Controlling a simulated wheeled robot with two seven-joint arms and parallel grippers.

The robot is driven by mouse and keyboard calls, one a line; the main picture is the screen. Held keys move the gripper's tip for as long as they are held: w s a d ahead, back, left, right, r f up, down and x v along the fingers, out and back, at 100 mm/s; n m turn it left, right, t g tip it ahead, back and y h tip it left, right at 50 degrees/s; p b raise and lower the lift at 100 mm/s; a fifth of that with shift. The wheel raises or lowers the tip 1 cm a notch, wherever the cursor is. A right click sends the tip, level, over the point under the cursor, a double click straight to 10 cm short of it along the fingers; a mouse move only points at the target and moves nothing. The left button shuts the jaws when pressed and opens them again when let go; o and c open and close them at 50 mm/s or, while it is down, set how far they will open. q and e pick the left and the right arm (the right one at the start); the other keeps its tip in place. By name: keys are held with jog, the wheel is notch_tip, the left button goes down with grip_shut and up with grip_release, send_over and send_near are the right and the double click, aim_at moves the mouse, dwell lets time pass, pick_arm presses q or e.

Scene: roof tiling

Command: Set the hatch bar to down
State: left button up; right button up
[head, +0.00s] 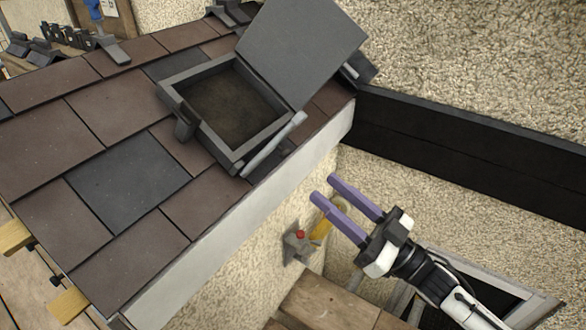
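The roof hatch has a dark grey frame (172,93) set in the tiles, and its flat grey lid (300,45) stands open, tilted up at the back right. A light grey bar (272,146), which looks like the hatch bar, lies slanted along the frame's right side, its upper end near the lid's lower corner. My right gripper (326,189) has two purple fingers, parallel and apart, with nothing seen between their tips. It is below and right of the bar, beyond the roof edge, apart from the bar in the picture. My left gripper is not in view.
A yellow handle (321,229) with a red-capped wall fitting (299,237) sits partly behind my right gripper's lower finger; I cannot tell whether they touch. A pale roof edge board (235,232) and a dark beam (450,150) lie nearby. Several loose dark pieces lie at the upper left.

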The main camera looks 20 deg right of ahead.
jog(key=x, duration=1)
grip_shut()
